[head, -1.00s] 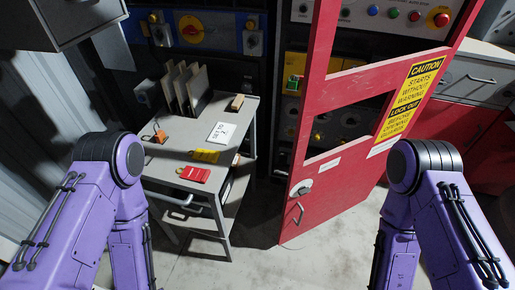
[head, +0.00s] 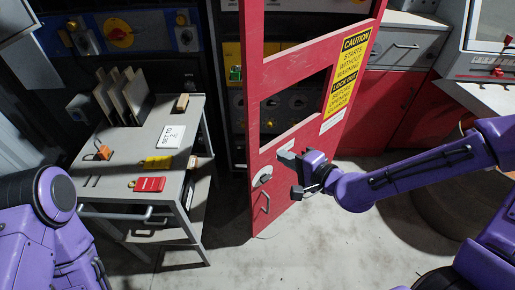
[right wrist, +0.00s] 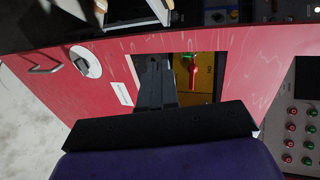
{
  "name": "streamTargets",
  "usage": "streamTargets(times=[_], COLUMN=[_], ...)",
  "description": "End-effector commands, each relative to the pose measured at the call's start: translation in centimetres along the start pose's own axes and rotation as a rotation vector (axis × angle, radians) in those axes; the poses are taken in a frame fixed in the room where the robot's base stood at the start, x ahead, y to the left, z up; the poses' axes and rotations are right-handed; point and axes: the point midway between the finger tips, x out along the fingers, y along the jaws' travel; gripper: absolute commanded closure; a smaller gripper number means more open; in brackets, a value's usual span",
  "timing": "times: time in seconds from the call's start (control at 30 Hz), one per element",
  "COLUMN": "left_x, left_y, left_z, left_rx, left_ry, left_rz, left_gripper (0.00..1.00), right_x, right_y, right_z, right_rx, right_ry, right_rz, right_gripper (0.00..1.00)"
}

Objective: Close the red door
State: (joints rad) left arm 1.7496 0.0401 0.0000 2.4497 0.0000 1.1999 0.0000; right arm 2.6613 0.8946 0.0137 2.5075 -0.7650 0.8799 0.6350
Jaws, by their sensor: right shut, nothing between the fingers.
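The red door (head: 318,140) stands open, swung out from the dark electrical cabinet (head: 285,115). It has a window opening, a yellow caution label (head: 347,72), a round latch plate (head: 262,177) and a pull handle (head: 265,203). My right gripper (head: 287,158) is shut and empty, close to the door's face just below the window opening and right of the latch. In the right wrist view its fingers (right wrist: 155,78) overlap the window opening of the red door (right wrist: 115,72). I cannot tell whether they touch the door. My left gripper is out of view.
A grey cart (head: 125,165) with upright panels, a red tag and a yellow tag stands left of the door. Grey and red cabinets (head: 405,85) stand behind on the right. Bare floor (head: 310,250) lies in front of the door.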

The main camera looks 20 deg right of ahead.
Motion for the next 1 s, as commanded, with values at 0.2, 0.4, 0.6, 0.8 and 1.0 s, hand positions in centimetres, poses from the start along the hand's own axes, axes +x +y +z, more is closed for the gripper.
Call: streamTargets(times=[0.2, 0.4, 0.6, 0.8, 1.0], left_x=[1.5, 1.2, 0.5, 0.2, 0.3], left_y=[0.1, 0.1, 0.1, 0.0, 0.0], left_z=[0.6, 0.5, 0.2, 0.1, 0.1], left_rx=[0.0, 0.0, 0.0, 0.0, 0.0], left_ry=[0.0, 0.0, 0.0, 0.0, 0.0], left_rz=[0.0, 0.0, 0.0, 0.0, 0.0], left_gripper=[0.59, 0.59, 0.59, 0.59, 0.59], right_x=[3.0, 6.8, 10.2, 11.6, 11.7], right_y=[0.3, 0.1, -0.9, -1.2, -1.1], right_z=[0.1, 0.0, 0.1, 0.1, 0.0], right_rx=[-0.002, -0.004, -0.002, -0.001, 0.0], right_ry=[-0.001, 0.001, 0.0, 0.0, 0.001], right_rz=[0.005, 0.005, 0.003, 0.002, 0.002], right_gripper=[1.0, 1.0, 1.0, 1.0, 1.0])
